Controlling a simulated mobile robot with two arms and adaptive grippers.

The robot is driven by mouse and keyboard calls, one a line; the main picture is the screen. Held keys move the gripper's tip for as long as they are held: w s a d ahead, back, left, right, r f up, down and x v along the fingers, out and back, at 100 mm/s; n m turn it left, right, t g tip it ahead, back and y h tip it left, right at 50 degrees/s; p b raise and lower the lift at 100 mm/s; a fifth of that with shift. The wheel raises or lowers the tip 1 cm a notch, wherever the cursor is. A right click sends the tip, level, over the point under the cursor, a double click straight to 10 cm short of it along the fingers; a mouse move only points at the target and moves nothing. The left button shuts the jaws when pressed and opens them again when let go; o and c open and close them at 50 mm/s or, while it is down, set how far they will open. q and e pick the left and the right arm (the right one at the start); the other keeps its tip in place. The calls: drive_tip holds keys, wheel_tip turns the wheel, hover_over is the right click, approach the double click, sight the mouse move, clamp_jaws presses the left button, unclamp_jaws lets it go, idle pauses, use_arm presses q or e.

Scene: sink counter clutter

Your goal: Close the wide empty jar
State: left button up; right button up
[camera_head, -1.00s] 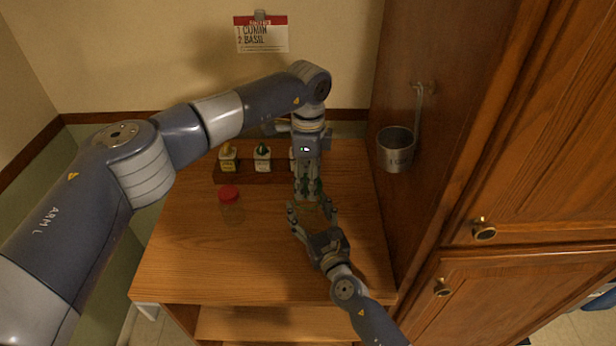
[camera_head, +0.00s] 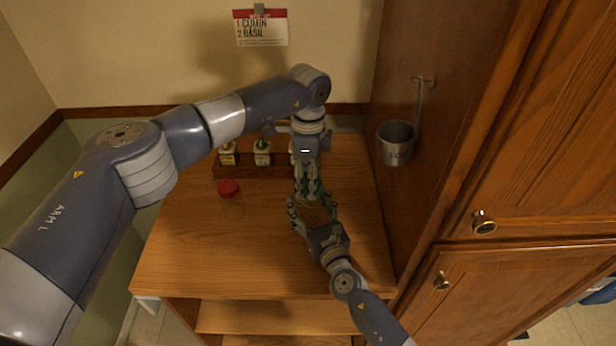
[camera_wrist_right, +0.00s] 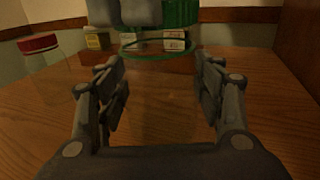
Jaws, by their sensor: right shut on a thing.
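My left gripper (camera_head: 309,196) points straight down and is shut on a green lid (camera_head: 318,187). The lid also shows at the top of the right wrist view (camera_wrist_right: 178,14), with grey fingers in front of it. My right gripper (camera_head: 312,207) comes from the front right and is shut around a clear wide jar (camera_wrist_right: 160,100), which is hard to make out between its fingers. The jar looks empty and upright on the wooden top. The lid is above the jar's mouth; the head view does not show whether they touch.
A clear jar with a red lid (camera_head: 229,188) stands to the left. Behind are small spice bottles (camera_head: 262,152) in a wooden rack (camera_head: 243,171). A metal cup (camera_head: 396,145) hangs on the cabinet side at the right. The counter's front left (camera_head: 215,260) is clear.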

use_arm(q)
drive_tip(key=shift+f, duration=0.55)
